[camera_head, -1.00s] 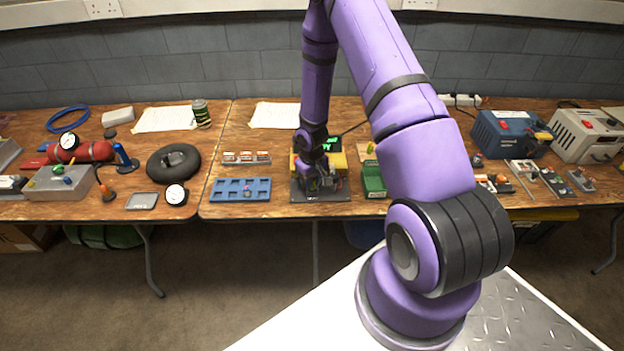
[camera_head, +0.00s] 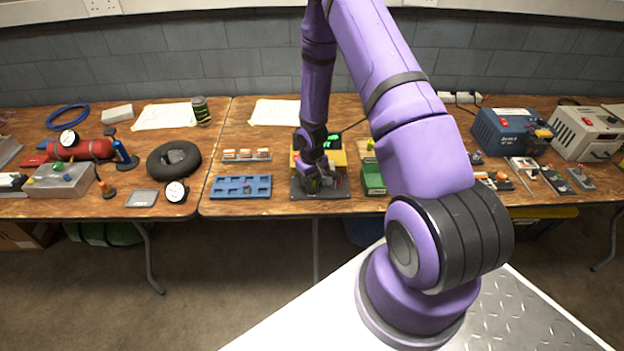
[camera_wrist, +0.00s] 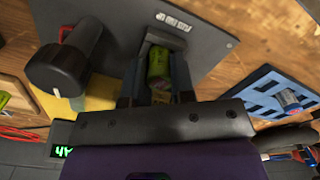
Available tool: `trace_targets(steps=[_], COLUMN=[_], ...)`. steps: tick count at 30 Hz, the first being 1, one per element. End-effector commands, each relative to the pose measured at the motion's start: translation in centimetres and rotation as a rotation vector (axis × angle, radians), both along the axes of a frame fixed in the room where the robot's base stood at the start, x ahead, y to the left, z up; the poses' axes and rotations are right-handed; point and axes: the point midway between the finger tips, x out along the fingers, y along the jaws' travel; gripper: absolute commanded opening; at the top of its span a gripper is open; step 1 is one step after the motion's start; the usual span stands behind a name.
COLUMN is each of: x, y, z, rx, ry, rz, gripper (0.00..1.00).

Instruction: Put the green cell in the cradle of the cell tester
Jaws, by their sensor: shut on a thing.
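My gripper (camera_wrist: 158,82) is shut on the green cell (camera_wrist: 159,62), which shows between its two dark fingers in the wrist view. They are right over the dark base plate (camera_wrist: 205,55) of the cell tester (camera_head: 340,160). A dark block lies at the cell's far end, and I cannot tell whether the cell rests in the cradle. The tester has a yellow body, a black knob (camera_wrist: 62,68) and a lit green display (camera_wrist: 62,151). In the head view my gripper (camera_head: 313,184) is low over the tester's plate, and the cell is hard to make out.
A blue tray (camera_head: 228,192) with one small cell in it lies left of the tester. A rack of orange-and-white cells (camera_head: 246,155) stands behind it. A green box (camera_head: 373,178) stands close on the tester's right.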

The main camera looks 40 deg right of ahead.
Motion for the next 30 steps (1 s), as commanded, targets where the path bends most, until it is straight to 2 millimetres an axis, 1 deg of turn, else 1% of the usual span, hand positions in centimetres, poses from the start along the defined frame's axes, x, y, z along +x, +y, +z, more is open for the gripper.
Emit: trace_targets(steps=[18, 19, 22, 23, 30], x=[0.02, 0.02, 0.01, 0.01, 0.0], y=[0.0, 0.0, 0.0, 0.0, 0.0], z=[-0.51, -0.51, -0.51, -0.51, -0.52], rx=[0.0, 0.0, 0.0, 0.0, 0.0], ry=[0.0, 0.0, 0.0, 0.0, 0.0], rz=[0.0, 0.0, 0.0, 0.0, 0.0], gripper=[0.0, 0.28, 0.51, 0.53, 0.53])
